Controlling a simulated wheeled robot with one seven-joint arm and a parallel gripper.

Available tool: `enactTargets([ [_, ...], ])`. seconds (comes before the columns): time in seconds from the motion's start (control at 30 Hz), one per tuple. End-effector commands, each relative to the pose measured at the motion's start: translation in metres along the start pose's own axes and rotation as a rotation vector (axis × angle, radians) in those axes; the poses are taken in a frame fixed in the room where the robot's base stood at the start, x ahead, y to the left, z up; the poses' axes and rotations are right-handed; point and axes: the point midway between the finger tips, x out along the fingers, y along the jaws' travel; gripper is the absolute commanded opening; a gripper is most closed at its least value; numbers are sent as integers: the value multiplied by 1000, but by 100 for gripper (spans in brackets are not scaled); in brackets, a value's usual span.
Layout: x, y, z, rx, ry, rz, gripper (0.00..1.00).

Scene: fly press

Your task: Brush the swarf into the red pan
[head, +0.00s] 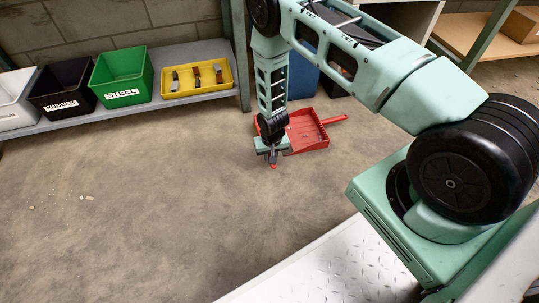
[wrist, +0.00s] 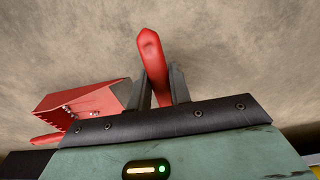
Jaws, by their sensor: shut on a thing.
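My gripper (head: 272,152) hangs low over the floor, just left of the red pan's front. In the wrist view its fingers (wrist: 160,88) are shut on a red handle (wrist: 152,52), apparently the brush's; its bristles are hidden. Only a small red tip (head: 274,166) of it shows below the gripper in the head view. The red pan (head: 318,143) lies on the floor, its handle to the right, partly hidden by my arm. The wrist view shows the pan (wrist: 85,100) at left with several small shiny bits (wrist: 68,113) inside. A few pale bits (head: 84,197) lie on the floor at left.
A low grey shelf (head: 190,105) at the back holds a white bin (head: 15,105), a black bin (head: 65,90), a green bin (head: 122,78) labelled STEEL and a yellow tray (head: 197,92) with brushes. A shelf post (head: 241,60) stands behind my arm. The floor at centre left is open.

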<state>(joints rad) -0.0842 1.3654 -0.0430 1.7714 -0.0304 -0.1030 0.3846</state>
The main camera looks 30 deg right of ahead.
Motion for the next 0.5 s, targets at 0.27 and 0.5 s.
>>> enactTargets([
  [0.27,-2,43,-2,8,2,5,0],
  [0.5,-5,75,-2,9,3,4,0],
])
